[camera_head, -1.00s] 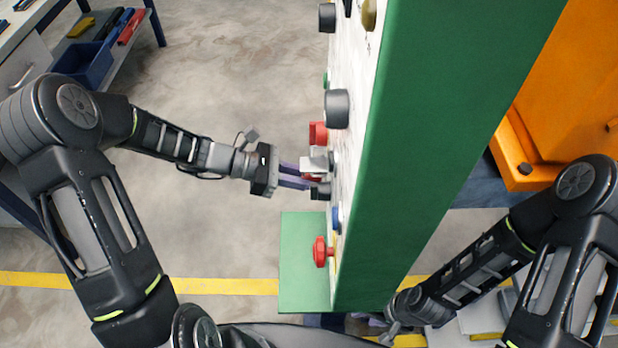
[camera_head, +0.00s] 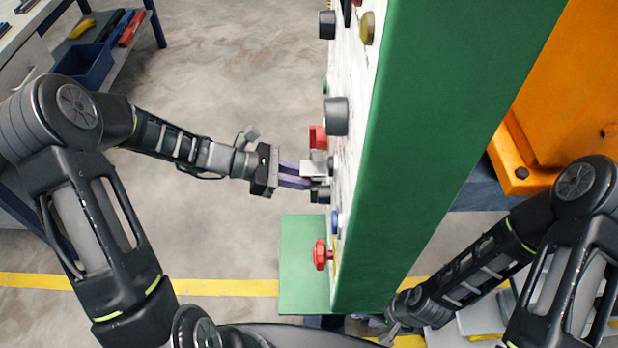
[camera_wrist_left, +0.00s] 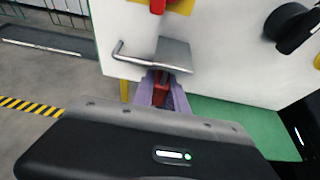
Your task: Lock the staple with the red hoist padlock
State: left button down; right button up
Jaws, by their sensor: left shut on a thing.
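My left gripper (camera_head: 308,184) is at the white face of the green-edged panel. In the left wrist view its purple fingers (camera_wrist_left: 161,98) are shut on the red padlock (camera_wrist_left: 160,88), which shows only in part between them. A grey metal plate with a bent rod (camera_wrist_left: 172,54) stands out from the panel just beyond the fingertips and hides the padlock's upper part. I cannot tell whether the shackle is through a staple. In the head view the metal piece (camera_head: 313,168) sits beside the fingertips. My right gripper (camera_head: 388,331) is low behind the panel, too small and partly hidden to read.
The panel's green side (camera_head: 440,130) stands between my arms. Black knobs (camera_head: 336,116), a red block (camera_head: 318,136) and a red knob (camera_head: 321,255) stick out of its face. A green base plate (camera_head: 303,260) lies below. Open floor is left of the panel.

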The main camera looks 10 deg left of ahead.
pick_arm(q)
jog(key=shift+f, duration=0.25)
jog(key=c, duration=1.3)
grip_release()
jog(key=shift+o, duration=0.2)
jog(key=v, duration=0.7)
jog(key=shift+a+r+b, duration=0.2)
jog(key=shift+a+b, duration=0.15)
jog(key=shift+s, duration=0.2)
